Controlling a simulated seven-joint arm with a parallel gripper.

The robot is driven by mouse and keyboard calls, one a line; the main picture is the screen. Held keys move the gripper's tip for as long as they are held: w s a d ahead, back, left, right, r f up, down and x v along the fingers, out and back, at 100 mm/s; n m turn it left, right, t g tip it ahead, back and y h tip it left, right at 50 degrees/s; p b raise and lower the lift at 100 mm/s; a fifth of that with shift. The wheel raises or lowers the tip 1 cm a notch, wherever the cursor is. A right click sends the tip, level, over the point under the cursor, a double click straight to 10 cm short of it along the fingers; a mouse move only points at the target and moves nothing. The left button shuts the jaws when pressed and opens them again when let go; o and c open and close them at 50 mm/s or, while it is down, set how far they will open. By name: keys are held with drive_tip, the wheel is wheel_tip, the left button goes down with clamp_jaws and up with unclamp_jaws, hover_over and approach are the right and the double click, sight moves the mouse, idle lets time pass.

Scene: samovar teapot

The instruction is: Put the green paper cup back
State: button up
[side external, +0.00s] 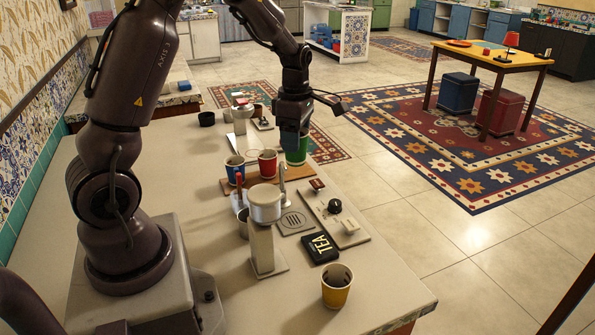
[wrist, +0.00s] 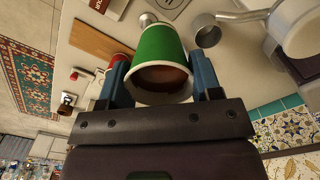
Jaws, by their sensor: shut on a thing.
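My gripper (side external: 294,138) points down and is shut on the green paper cup (side external: 298,153), at the far right end of the brown wooden board (side external: 222,184). In the wrist view the green cup (wrist: 160,47) sits between the two blue fingers of my gripper (wrist: 160,78), its white rim towards the camera and brown inside. I cannot tell whether its base touches the board. A red cup (side external: 267,163) and a blue cup (side external: 235,170) stand on the board, to the left of the green one.
A control panel (side external: 334,215), a black TEA box (side external: 320,248) and a yellow cup (side external: 336,288) are on the right of the counter (side external: 190,180). The counter edge lies close to the right.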

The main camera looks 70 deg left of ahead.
drive_tip(key=w+a+n, duration=0.4)
drive_tip(key=a, duration=0.6)
drive_tip(key=w+a+n, duration=0.4)
drive_tip(key=w+a, duration=0.1)
drive_tip(key=a, duration=0.5)
drive_tip(key=f, duration=1.5)
drive_tip(key=shift+s+d+f, duration=0.15)
drive_tip(key=shift+d, duration=0.1)
drive_tip(key=o, duration=0.7)
drive_tip(key=shift+f, duration=0.15)
drive_tip(key=shift+c, duration=0.2)
